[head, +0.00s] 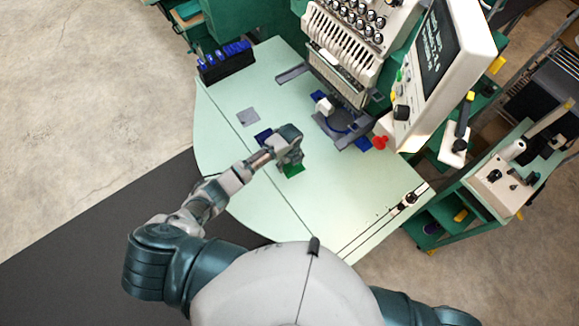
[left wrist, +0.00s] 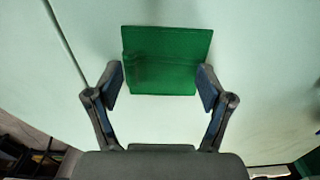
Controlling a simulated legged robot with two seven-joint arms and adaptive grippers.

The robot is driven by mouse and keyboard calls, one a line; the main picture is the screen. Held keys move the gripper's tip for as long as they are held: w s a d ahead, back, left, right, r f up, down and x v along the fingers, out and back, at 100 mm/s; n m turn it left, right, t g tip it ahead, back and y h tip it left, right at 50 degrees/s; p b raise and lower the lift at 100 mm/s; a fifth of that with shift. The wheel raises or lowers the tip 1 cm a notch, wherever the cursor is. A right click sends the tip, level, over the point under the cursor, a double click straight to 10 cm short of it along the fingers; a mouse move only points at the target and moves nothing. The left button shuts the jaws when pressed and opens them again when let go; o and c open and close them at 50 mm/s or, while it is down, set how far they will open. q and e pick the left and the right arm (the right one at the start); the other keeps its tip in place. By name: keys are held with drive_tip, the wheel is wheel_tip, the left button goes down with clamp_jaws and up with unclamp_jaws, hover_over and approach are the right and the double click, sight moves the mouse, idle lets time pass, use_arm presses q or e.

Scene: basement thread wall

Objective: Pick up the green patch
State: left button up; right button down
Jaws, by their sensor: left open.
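The green patch (head: 293,170) lies on the pale green table (head: 330,205), partly hidden by my left gripper in the head view. In the left wrist view the green patch (left wrist: 166,62) is a flat, nearly square piece beyond the fingers. My left gripper (head: 292,160) is over the patch in the head view. In the left wrist view its two fingers (left wrist: 160,88) are open, one toward each side of the patch's near part. Nothing is held between them. I cannot tell whether the fingers touch the patch. My right gripper is not in view.
A grey patch (head: 248,117) and a dark blue patch (head: 264,137) lie beyond the left gripper. An embroidery machine (head: 350,50) with a screen panel (head: 440,65) stands at the back. A dark rack of blue items (head: 226,62) stands at the table's far left. The table's front right is mostly clear.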

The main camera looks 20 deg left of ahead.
use_arm(q)
drive_tip(key=shift+d, duration=0.1)
drive_tip(key=c, duration=0.8)
drive_tip(key=c, duration=0.4)
idle(0.4)
